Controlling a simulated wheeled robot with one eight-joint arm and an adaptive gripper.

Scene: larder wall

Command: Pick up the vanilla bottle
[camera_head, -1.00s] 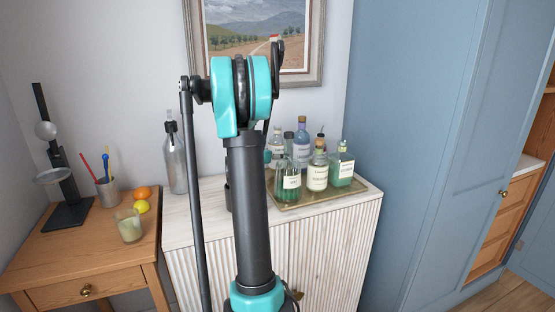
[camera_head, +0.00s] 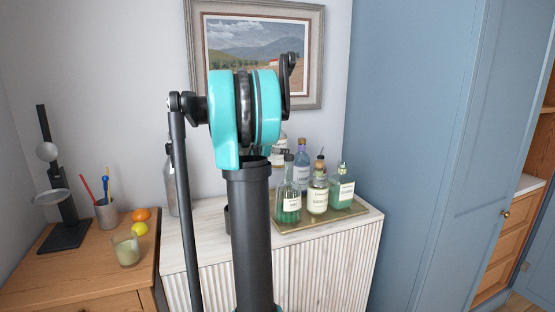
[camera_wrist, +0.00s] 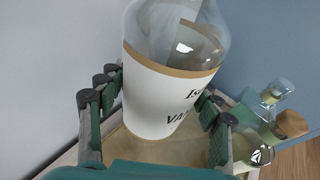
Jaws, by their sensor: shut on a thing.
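The vanilla bottle (camera_wrist: 165,85) fills the middle of the wrist view. It is clear glass with a white, gold-edged label on which "VA" can be read. My gripper (camera_wrist: 162,105) has its green and dark fingers on both sides of the bottle and is shut on it. In the head view a labelled clear bottle (camera_head: 279,157) shows behind my arm, high above the tray's level; its lower part is hidden. My gripper is hidden behind my arm there.
Several other bottles, such as a green one (camera_head: 289,202), a cream-labelled one (camera_head: 317,199) and another green one (camera_head: 342,190), stand on the brass tray (camera_head: 300,224). The framed picture (camera_head: 316,95) hangs behind. A wooden table (camera_head: 85,272) is at left.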

